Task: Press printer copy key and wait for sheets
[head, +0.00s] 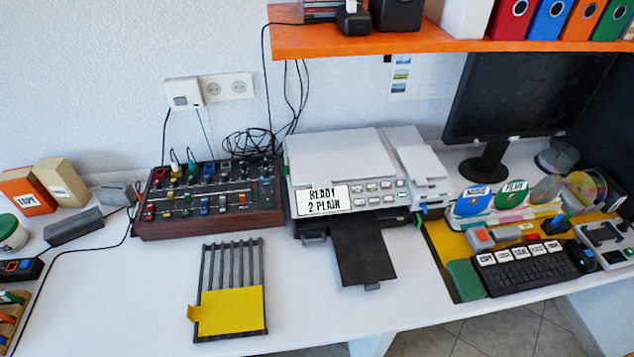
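The white printer (335,158) stands in the middle of the desk against the wall. Its label (323,200) reads "READY 2 PLAIN". A panel of several small keys (380,191) sits to the right of the label; the key markings are too small to read, so I cannot tell which is the copy key. The black output tray (363,250) sticks out toward the front and looks empty, with no sheets on it. Neither of my grippers is in view.
A mixer-like panel (210,198) stands left of the printer. A slatted rack (231,262) with a yellow sheet (228,311) lies in front. A monitor (525,95), discs and a keyboard (527,270) are on the right. An orange shelf (400,42) hangs above. The front desk is mostly clear.

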